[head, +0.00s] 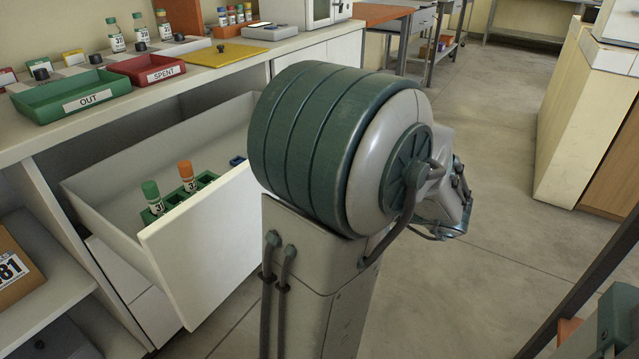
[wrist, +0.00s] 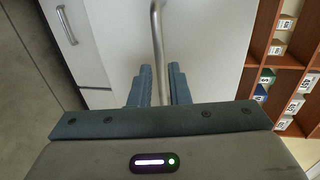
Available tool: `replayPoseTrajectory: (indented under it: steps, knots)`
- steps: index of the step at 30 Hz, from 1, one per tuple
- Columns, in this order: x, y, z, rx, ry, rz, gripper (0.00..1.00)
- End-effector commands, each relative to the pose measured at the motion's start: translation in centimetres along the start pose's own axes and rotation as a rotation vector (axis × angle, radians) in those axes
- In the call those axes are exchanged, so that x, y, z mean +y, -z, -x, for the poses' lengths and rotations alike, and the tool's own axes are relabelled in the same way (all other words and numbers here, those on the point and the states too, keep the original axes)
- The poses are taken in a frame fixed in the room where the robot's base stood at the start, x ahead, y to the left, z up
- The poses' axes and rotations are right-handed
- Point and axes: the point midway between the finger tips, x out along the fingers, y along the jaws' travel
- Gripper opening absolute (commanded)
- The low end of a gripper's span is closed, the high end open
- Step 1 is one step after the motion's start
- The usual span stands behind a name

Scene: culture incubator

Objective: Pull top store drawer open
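The top store drawer (head: 205,245) stands well out from the white counter in the head view. Inside it a green rack holds a green-capped vial (head: 152,197) and an orange-capped vial (head: 187,176), both upright. My arm hides the drawer's right end, and its handle is not seen in the head view. In the wrist view the pale drawer front (wrist: 215,45) fills the upper middle. Its metal bar handle (wrist: 156,35) runs down between the fingers of my gripper (wrist: 160,85), which sit close on both sides of it, looking shut on it.
A green OUT tray (head: 70,97) and a red SPENT tray (head: 146,69) stand on the counter above the drawer. A box (head: 15,270) sits on the left shelf. Another handle (wrist: 66,25) shows in the wrist view. Floor (head: 500,150) to the right is clear.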

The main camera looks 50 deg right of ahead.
Motion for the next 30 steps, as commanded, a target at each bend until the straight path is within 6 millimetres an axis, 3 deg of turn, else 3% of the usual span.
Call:
replayPoseTrajectory:
  steps: [6, 12, 18, 30]
  knots:
    - [-0.2, 0.1, 5.1, 0.004, -0.001, -0.002, 0.16]
    - [-0.1, 0.1, 7.9, 0.002, -0.001, -0.001, 0.16]
    - [0.0, 0.0, 8.8, 0.001, 0.000, 0.000, 0.16]
    - [0.0, 0.0, 8.8, 0.000, 0.001, 0.000, 0.16]
